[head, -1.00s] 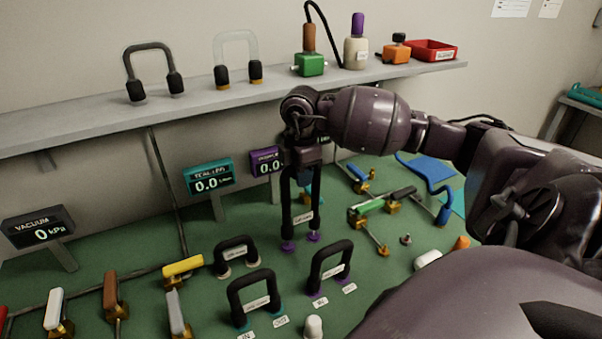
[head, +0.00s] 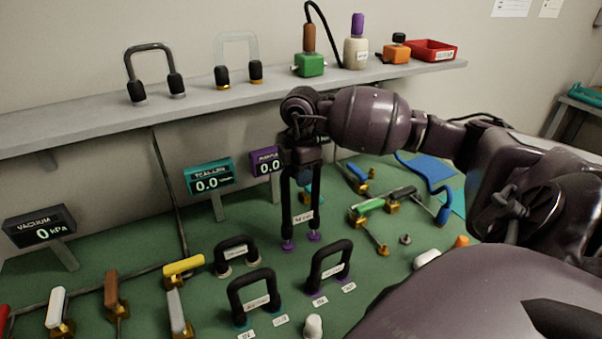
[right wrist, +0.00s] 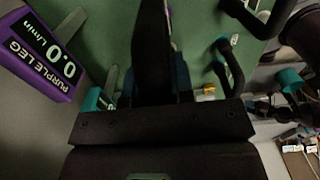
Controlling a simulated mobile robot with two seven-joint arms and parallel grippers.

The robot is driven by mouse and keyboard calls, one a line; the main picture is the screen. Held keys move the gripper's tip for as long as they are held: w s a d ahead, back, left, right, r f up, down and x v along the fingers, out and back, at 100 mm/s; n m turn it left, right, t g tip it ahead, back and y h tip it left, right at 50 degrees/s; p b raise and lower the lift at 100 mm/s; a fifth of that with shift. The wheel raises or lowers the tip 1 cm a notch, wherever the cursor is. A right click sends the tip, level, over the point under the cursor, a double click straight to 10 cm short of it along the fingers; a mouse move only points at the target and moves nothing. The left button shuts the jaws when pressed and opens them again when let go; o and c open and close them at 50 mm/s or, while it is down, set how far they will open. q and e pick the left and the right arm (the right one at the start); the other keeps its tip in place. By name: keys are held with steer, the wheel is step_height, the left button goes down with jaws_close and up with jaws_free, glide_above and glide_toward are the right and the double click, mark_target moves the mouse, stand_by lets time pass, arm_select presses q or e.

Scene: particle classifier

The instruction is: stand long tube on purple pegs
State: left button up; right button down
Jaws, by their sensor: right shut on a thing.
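The long tube (head: 287,205) is a tall black inverted U with a white label low between its legs. My right gripper (head: 303,160) is shut on its top from above. Its two legs point down and look upright. Their lower ends meet the two purple pegs (head: 287,246) on the green bench top; I cannot tell whether they are fully down over the pegs. In the right wrist view a dark upright shape (right wrist: 152,50) fills the middle and hides the pegs. My left gripper is not in view.
A purple display (head: 266,161) and a teal display (head: 209,176) stand close behind to the left. Shorter black U tubes (head: 329,263) stand in front on pegs. Coloured valve handles lie to both sides. A grey shelf (head: 230,100) runs along the wall behind.

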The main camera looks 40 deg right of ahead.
stand_by(0.5)
stand_by(0.4)
steer(key=shift+f, duration=0.8)
steer(key=shift+f+b, duration=0.6)
steer(key=shift+f, duration=0.35)
steer(key=c, duration=0.9)
jaws_free()
